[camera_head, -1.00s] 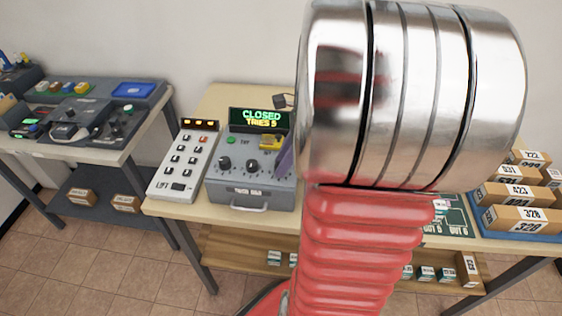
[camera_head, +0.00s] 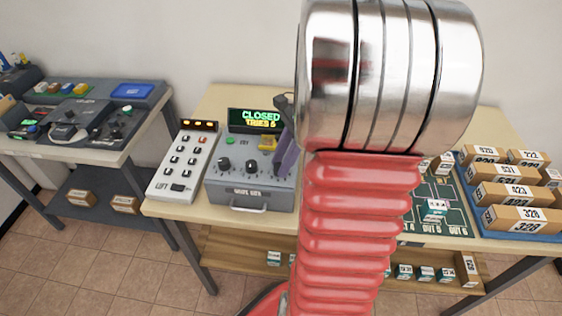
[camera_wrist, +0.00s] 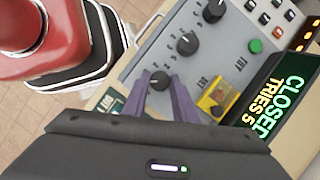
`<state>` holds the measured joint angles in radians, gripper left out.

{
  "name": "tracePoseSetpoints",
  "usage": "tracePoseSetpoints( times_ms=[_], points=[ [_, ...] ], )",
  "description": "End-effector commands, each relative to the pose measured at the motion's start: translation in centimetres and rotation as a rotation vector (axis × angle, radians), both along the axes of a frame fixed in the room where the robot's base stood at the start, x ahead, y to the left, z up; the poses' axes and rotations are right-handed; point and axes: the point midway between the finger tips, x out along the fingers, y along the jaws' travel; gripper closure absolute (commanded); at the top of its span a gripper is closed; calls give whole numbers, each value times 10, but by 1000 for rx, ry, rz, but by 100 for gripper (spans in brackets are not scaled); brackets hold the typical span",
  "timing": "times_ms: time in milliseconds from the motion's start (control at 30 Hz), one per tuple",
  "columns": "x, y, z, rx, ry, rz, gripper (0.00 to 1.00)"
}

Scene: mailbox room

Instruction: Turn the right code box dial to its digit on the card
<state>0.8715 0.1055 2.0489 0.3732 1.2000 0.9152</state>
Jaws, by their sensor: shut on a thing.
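The grey code box (camera_head: 250,192) stands on the table with a lit display (camera_head: 255,119) reading CLOSED, TRIES 5. Its left dial (camera_head: 224,163) and middle dial (camera_head: 252,166) show black and free. In the wrist view, the right dial (camera_wrist: 160,80) sits between the purple fingers of my gripper (camera_wrist: 161,82), which is shut on it. In the head view my gripper (camera_head: 285,155) covers this dial. The dial's pointer and digits are too small to read. I cannot make out the card.
A white lift panel (camera_head: 183,160) stands left of the code box. A yellow part (camera_wrist: 213,101) and a green button (camera_wrist: 255,46) sit close to the dials. Labelled cartons (camera_head: 515,193) lie at the right. My arm hides the table's middle.

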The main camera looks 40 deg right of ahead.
Motion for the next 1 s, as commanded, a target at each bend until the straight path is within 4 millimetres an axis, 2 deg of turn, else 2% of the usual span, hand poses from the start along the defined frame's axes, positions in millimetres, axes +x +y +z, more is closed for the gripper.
tracePoseSetpoints(
  times_ms=[33, 67, 300, 667, 867, 1000],
  points=[
    [-4, 1, -3, 5, 11, 3, 97],
    [-4, 1, -4, 5, 11, 2, 73],
    [-2, 1, -2, 2, 6, 0, 56],
    [-1, -1, 3, 0, 1, -1, 56],
    [-4, -10, 23, -1, 0, -2, 56],
    [-8, -18, 44, -2, 0, -1, 56]
  ],
)
